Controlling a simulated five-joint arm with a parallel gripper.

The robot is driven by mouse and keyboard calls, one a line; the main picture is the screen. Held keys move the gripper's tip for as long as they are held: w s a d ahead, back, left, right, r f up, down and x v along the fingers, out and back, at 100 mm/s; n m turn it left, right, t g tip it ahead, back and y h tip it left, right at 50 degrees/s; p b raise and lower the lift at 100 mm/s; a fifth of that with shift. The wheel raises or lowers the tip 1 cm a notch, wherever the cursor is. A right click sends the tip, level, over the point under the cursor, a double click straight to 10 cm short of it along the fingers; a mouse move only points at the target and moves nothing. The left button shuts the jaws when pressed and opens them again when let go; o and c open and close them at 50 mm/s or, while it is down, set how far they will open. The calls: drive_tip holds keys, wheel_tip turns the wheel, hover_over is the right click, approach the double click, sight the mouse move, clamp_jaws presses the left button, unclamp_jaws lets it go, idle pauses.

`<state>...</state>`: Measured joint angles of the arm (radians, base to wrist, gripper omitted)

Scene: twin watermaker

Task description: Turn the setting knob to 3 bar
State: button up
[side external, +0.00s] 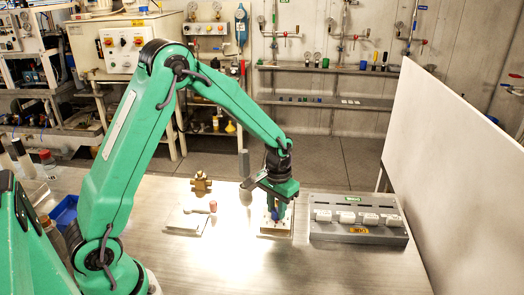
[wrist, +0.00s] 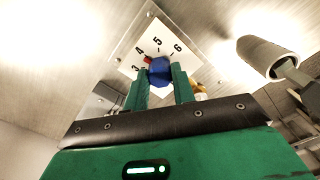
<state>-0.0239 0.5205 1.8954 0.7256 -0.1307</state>
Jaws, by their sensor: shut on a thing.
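The fingers hide most of the knob there, and the dial numbers cannot be read.
A grey rack (side external: 358,235) with several white blocks stands right of the knob's plate. Left are a brass fitting (side external: 200,182) and a small red-capped part (side external: 213,206). A grey-headed handle (wrist: 268,57) stands close at right in the wrist view. A white panel (side external: 455,180) bounds the right.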

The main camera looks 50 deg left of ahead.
sight(276, 210)
drive_tip(key=n, duration=0.7)
drive_tip(key=shift+r, duration=0.1)
idle(0.5)
drive_tip(key=o, duration=1)
wheel_tip(276, 210, up, 7)
drive_tip(key=shift+r, duration=0.4)
